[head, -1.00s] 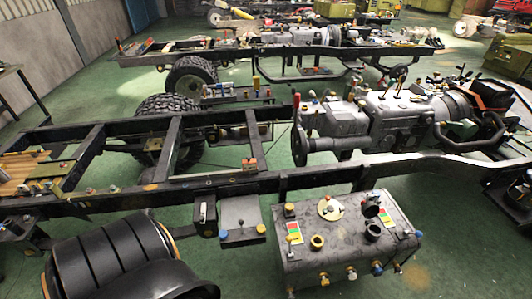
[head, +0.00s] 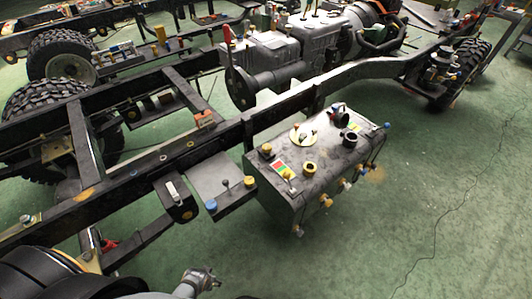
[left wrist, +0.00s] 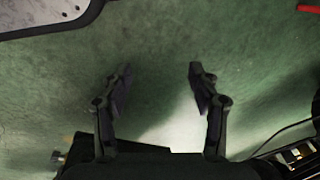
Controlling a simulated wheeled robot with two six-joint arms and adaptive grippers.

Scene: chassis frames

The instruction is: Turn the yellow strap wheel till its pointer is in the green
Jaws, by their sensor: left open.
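A grey tank (head: 325,172) hangs beside the chassis rail in the head view. It carries several yellow knobs and caps, among them one at its left corner (head: 266,150) and one on its front side (head: 326,201). A small red, yellow and green strip (head: 281,168) lies on its top. I cannot tell which yellow part is the strap wheel, and no pointer can be read. My left gripper (left wrist: 160,82) is open and empty over green floor in the left wrist view. A grey gripper-like end (head: 200,280) shows at the head view's bottom edge. My right gripper is not in view.
A flat grey box (head: 222,182) with blue and yellow knobs sits left of the tank. The dark chassis rail (head: 150,165) runs behind both. Green floor (head: 440,200) is clear to the right. A plate edge (left wrist: 45,14) shows top left in the wrist view.

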